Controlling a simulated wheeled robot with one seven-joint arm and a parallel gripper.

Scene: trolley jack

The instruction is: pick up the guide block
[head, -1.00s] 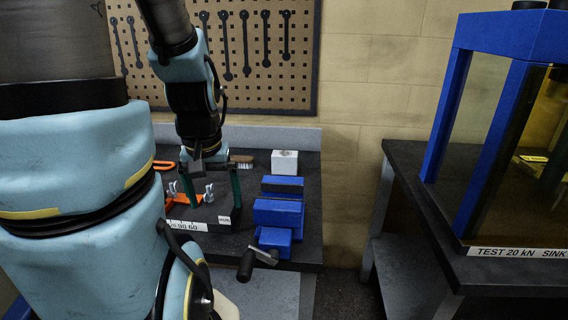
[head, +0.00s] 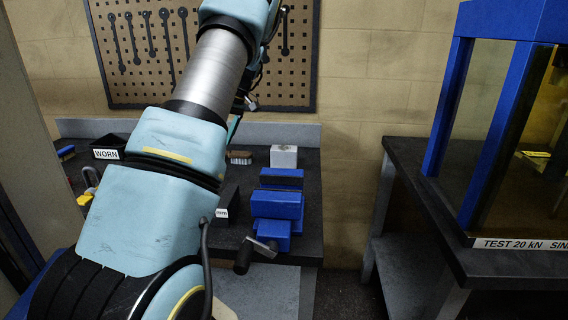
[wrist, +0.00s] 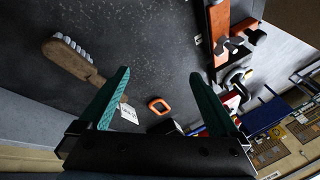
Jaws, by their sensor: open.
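A pale grey-white block (head: 284,156) with a dark mark on top stands at the back of the bench, right of a brush, in the head view. It may be the guide block, but no label confirms this. I cannot pick it out in the wrist view. My gripper (wrist: 160,74) is open in the wrist view, its two green fingers apart with nothing held between them. In the head view my arm hides most of the gripper.
A blue vise (head: 277,206) with a projecting handle stands at the bench front. A wooden brush (wrist: 72,60), an orange ring (wrist: 158,105) and an orange part (wrist: 219,30) appear in the wrist view. A black WORN bin (head: 108,150) stands at left. A blue-framed test cabinet (head: 490,110) stands right.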

